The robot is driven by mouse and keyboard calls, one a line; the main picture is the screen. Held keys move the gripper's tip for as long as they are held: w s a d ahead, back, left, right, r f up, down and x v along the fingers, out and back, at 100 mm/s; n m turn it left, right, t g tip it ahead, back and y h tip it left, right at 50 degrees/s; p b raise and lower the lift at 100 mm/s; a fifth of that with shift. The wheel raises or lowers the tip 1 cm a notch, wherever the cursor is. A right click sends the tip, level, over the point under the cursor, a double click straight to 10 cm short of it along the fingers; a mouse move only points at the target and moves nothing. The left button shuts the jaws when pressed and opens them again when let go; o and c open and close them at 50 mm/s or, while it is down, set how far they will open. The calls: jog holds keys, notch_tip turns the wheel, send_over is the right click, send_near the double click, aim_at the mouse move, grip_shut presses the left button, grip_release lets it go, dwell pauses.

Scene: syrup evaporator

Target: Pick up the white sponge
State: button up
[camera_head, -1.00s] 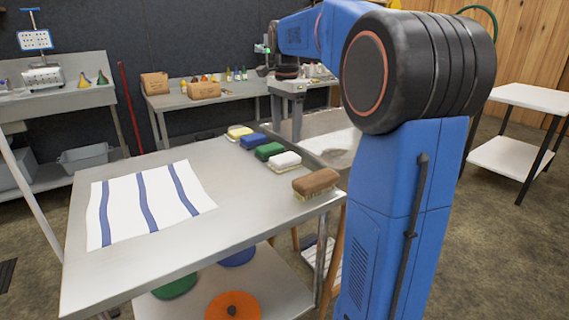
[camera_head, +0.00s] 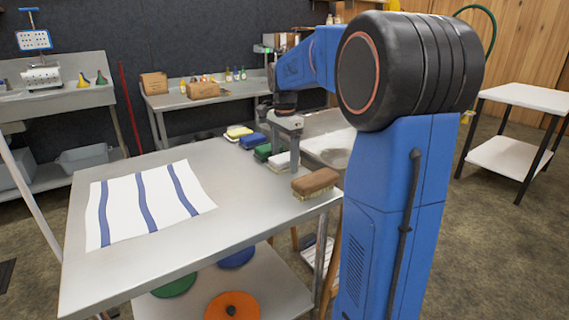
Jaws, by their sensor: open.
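The white sponge (camera_head: 279,164) lies on the metal table in a row of sponges and brushes, partly hidden by my gripper. My gripper (camera_head: 284,156) points down over the white sponge and the green one beside it. Its near finger stands in front of the white sponge. The jaws are open, and nothing is seen held between them. I cannot tell whether a finger touches the white sponge.
A green sponge (camera_head: 262,153), a blue one (camera_head: 253,141) and a yellow one (camera_head: 238,131) lie behind. A brown brush (camera_head: 315,181) lies close in front. A striped cloth (camera_head: 120,213) covers the table's left part. The metal table (camera_head: 225,225) is bare between.

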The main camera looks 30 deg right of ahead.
aim_at(284, 157)
jog(key=c, duration=1.2)
notch_tip(284, 157, up, 10)
